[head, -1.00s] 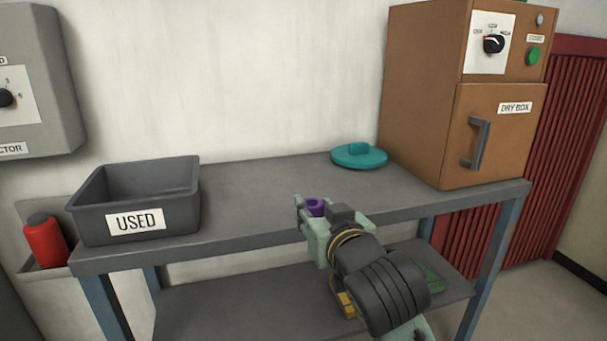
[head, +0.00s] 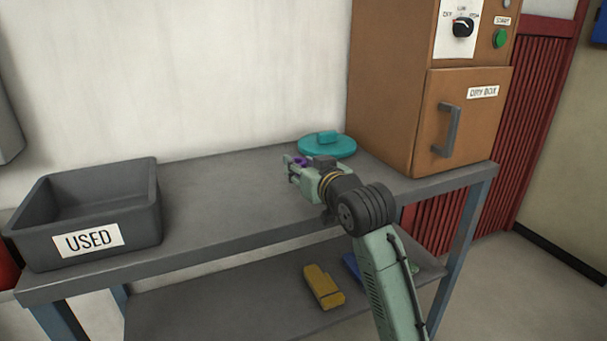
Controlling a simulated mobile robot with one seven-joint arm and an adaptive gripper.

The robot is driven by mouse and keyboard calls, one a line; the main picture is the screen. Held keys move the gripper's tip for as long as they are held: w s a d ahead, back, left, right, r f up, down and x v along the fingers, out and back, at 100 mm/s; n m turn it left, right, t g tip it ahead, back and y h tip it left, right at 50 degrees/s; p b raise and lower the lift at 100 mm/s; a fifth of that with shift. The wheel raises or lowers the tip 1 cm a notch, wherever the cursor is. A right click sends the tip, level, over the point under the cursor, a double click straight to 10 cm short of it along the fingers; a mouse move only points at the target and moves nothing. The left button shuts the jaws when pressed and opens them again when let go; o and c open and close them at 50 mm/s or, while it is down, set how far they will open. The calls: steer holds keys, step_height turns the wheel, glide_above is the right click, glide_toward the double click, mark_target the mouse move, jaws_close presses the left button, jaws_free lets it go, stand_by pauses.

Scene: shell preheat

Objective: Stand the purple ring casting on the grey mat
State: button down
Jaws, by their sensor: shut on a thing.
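My gripper (head: 295,168) is shut on the purple ring casting (head: 301,161). Only a small purple part of the casting shows between the fingers; the rest is hidden by them. The gripper points left, over the right half of the grey bench top (head: 225,196), in front of the teal lid-like disc. I cannot tell whether the casting touches the bench top. I cannot make out a separate grey mat in the head view.
A grey bin labelled USED (head: 140,215) stands at the bench's left end. A teal disc with a handle (head: 326,147) lies near the brown dry box (head: 390,90). Yellow (head: 323,287) and blue (head: 352,264) items lie on the lower shelf. The bench's middle is clear.

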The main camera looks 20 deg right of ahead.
steer(key=shift+w+d, duration=0.5)
steer(key=shift+w, duration=0.05)
step_height(320, 180, down, 3)
steer(key=shift+d+r, duration=0.1)
steer(key=shift+r, duration=0.1)
steer(key=shift+f+p, duration=0.3)
steer(key=shift+f, duration=0.2)
steer(key=shift+w+f, duration=0.1)
steer(key=shift+f, duration=0.15)
steer(key=c, duration=1.1)
jaws_free()
steer(key=shift+r, duration=0.4)
steer(key=s, duration=0.4)
steer(key=s+r+b, duration=0.1)
steer(key=s, duration=0.3)
steer(key=s+b, duration=0.1)
steer(key=s, duration=0.3)
steer(key=shift+d+r, duration=0.1)
steer(key=shift+r, duration=0.1)
